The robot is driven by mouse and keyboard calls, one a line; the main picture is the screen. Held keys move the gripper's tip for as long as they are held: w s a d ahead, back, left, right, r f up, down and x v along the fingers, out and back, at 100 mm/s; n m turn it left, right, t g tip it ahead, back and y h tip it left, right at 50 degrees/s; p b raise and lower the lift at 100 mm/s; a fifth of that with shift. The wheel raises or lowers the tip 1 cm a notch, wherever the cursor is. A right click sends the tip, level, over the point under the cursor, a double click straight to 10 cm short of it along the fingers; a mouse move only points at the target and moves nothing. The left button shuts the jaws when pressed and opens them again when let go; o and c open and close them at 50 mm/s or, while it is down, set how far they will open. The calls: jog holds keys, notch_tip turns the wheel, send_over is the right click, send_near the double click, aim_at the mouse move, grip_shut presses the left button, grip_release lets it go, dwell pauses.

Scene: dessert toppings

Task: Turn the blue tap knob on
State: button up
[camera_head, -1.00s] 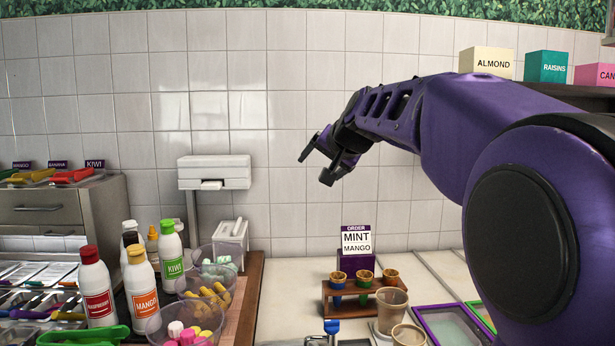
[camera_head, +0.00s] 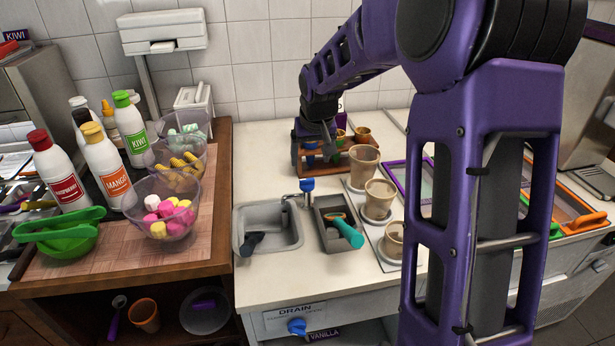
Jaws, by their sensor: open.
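The blue tap knob (camera_head: 307,184) sits on top of a small metal tap (camera_head: 297,198) at the back right corner of a grey sink (camera_head: 244,219). My gripper (camera_head: 313,143) is open and points down, above and behind the knob in the picture, in front of the wooden cone rack (camera_head: 338,163). It is apart from the knob. Its fingertips are dark and partly blend with the rack. A second blue knob (camera_head: 297,327) is on the counter front under the DRAIN label (camera_head: 295,310).
A dark-handled tool (camera_head: 252,242) lies in the sink. A grey tray with a teal-handled scoop (camera_head: 348,233) is right of it. Several cups (camera_head: 379,198) stand further right. Bottles (camera_head: 104,160) and bowls (camera_head: 160,213) fill the left counter. My arm hides part of the right side.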

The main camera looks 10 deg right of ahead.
aim_at(307, 180)
jog(key=x, duration=0.9)
jog(key=shift+w+f, duration=0.2)
jog(key=shift+f, duration=0.1)
jog(key=shift+c, duration=0.3)
grip_shut()
